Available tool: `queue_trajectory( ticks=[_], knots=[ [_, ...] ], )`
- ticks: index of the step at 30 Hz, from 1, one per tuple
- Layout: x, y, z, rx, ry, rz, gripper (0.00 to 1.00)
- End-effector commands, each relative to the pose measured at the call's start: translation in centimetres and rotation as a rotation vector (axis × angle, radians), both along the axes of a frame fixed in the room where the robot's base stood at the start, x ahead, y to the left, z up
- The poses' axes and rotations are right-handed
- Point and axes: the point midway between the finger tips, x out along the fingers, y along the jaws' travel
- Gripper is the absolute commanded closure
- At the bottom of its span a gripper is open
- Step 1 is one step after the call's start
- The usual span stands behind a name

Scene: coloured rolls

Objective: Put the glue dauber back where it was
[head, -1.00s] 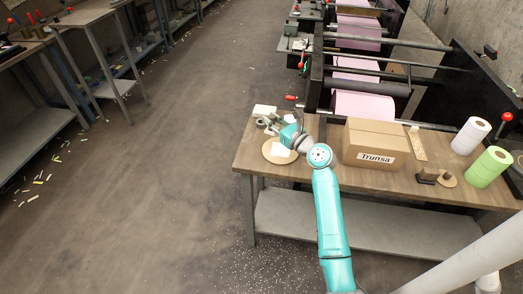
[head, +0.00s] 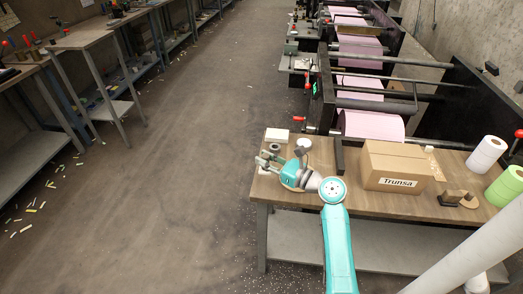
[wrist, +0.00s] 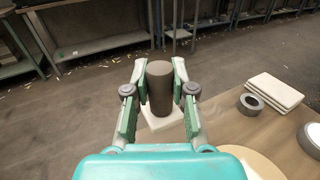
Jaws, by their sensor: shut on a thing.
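My gripper (wrist: 159,82) is shut on a dark brown upright cylinder (wrist: 159,86), which looks like the glue dauber. A pale square piece (wrist: 160,119) shows at its lower end; it seems to belong to it. In the head view my gripper (head: 264,160) is over the left end of the wooden table (head: 325,199), with the pale piece (head: 264,170) just below the fingers. I cannot tell whether it touches the table. A round, light wooden disc (wrist: 242,166) lies on the table nearer my wrist; in the head view my arm largely covers it.
A cardboard box (head: 395,160) is to the right, with white (head: 486,155) and green (head: 507,187) rolls beyond. The machine with pink web (head: 372,125) stands behind.

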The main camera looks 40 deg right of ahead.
Motion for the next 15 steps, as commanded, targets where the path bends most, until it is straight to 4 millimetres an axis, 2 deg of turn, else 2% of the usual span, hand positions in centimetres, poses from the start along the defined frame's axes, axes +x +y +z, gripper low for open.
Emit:
queue_trajectory(
  ticks=[5,15],
  knots=[
    [-0.3,0.1,-0.9,0.001,-0.001,0.006,1.00],
    [-0.2,0.1,-4.2,0.002,-0.001,0.004,1.00]
  ],
)
